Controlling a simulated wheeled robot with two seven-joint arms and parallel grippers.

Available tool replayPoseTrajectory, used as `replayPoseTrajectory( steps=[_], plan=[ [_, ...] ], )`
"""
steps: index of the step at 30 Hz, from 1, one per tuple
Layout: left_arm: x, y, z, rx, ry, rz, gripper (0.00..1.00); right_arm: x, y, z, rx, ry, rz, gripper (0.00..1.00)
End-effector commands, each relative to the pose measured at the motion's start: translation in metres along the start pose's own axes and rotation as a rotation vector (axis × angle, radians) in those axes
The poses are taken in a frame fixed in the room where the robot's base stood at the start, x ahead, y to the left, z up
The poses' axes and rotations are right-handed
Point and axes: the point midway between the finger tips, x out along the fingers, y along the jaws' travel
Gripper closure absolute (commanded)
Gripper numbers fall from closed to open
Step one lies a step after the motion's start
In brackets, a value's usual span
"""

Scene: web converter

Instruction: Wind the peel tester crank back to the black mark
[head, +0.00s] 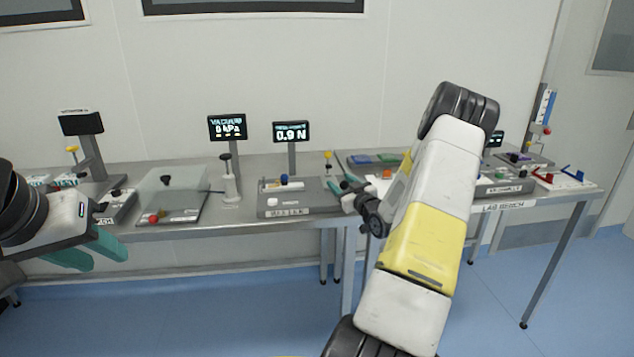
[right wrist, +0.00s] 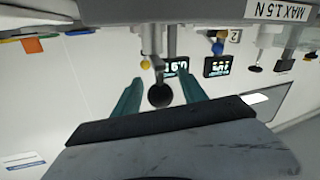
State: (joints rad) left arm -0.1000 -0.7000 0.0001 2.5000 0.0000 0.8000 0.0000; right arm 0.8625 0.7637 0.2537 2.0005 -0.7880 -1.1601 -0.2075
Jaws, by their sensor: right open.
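The peel tester (head: 290,197) is a grey box on the bench, with a small display (head: 291,132) on a post reading 0.9 N. My right gripper (head: 343,187) is at the tester's right end, open. In the right wrist view, which looks upside down, a round black knob (right wrist: 160,95) on a grey stem appears between my open teal fingers (right wrist: 161,88); I cannot tell if they touch it. This looks like the crank knob. In the head view the crank is largely hidden by my gripper. I cannot make out the black mark. My left gripper (head: 92,252) is open and empty, in front of the bench.
A vacuum display (head: 227,127) and a white pump-like post (head: 231,185) stand left of the tester. A glass-covered plate (head: 172,190) lies further left. A yellow-topped post (head: 328,158) stands behind my right gripper. Coloured pads and more devices sit on the right side of the bench.

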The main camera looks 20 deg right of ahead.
Motion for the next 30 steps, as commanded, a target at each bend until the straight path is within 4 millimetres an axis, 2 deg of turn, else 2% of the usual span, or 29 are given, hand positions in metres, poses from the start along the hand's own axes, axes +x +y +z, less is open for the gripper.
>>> replayPoseTrajectory(
  steps=[3, 11, 12, 18, 20, 30],
  plan=[
    [0.0, 0.0, 0.0, 0.0, 0.0, 0.0, 0.64, 0.0086, 0.0004, 0.0001, 0.0, -0.001, 0.001, 0.5],
    [0.0, 0.0, 0.0, 0.0, 0.0, 0.0, 0.64, 0.0108, 0.0002, 0.0002, 0.001, -0.001, 0.001, 0.5],
    [0.0, 0.0, 0.0, 0.0, 0.0, 0.0, 0.64, 0.0107, 0.0002, 0.0002, 0.001, -0.001, 0.001, 0.52],
    [0.0, 0.0, 0.0, 0.0, 0.0, 0.0, 0.64, 0.0106, 0.0002, 0.0001, 0.001, -0.001, 0.001, 0.91],
    [0.0, 0.0, 0.0, 0.0, 0.0, 0.0, 0.64, 0.0106, 0.0002, 0.0001, 0.001, -0.001, 0.001, 1.0],
    [0.0, 0.0, 0.0, 0.0, 0.0, 0.0, 0.64, 0.0113, -0.0017, -0.0005, 0.0, -0.008, 0.033, 1.0]
  ],
)
